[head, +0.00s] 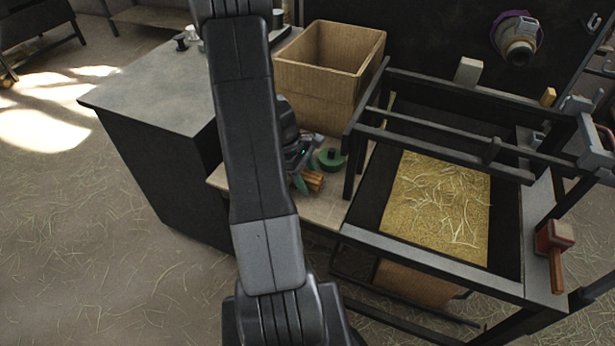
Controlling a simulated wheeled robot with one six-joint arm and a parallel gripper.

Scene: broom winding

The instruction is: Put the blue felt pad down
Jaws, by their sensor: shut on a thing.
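My gripper (303,163) is partly hidden behind my own arm, low over the light board beside the cardboard box. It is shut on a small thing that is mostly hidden. A narrow teal-blue piece (300,184) shows just under the fingers and looks like the edge of the blue felt pad. Whether it touches the board below is too small to tell. A green round thing with a dark knob (332,158) sits just to the right of the gripper.
An open cardboard box (330,62) stands behind the gripper. A dark frame (440,131) with a straw-covered bed (435,206) is to the right, with a red-headed tool (555,240) at its edge. A grey-topped cabinet (160,88) at left has much clear surface.

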